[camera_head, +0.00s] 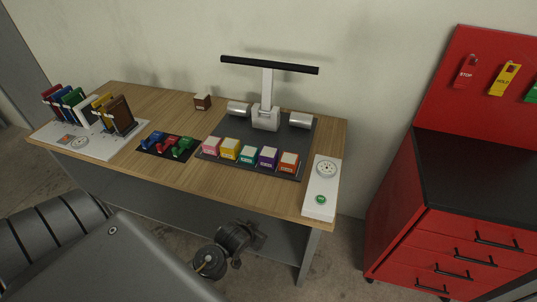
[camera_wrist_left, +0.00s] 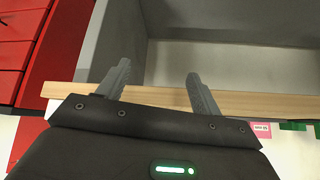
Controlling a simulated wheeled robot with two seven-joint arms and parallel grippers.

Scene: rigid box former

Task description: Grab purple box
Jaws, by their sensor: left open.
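The purple box (camera_head: 267,157) is a small cube with a white top and a printed label. It stands in a row near the front of the dark mat (camera_head: 214,137) on the wooden table, between a green box (camera_head: 248,154) and a red box (camera_head: 289,162). My left gripper (camera_wrist_left: 156,68) shows in the left wrist view with its two fingers apart and nothing between them. Behind the fingers are a pale wooden edge and a grey panel. The purple box cannot be made out in that view. My right gripper is not in view.
A pink box (camera_head: 211,146) and a yellow box (camera_head: 230,149) share the row. A white panel with a dial (camera_head: 321,188) lies at the right, coloured clamps (camera_head: 168,144) at the left. A red drawer cabinet (camera_head: 455,225) stands right of the table.

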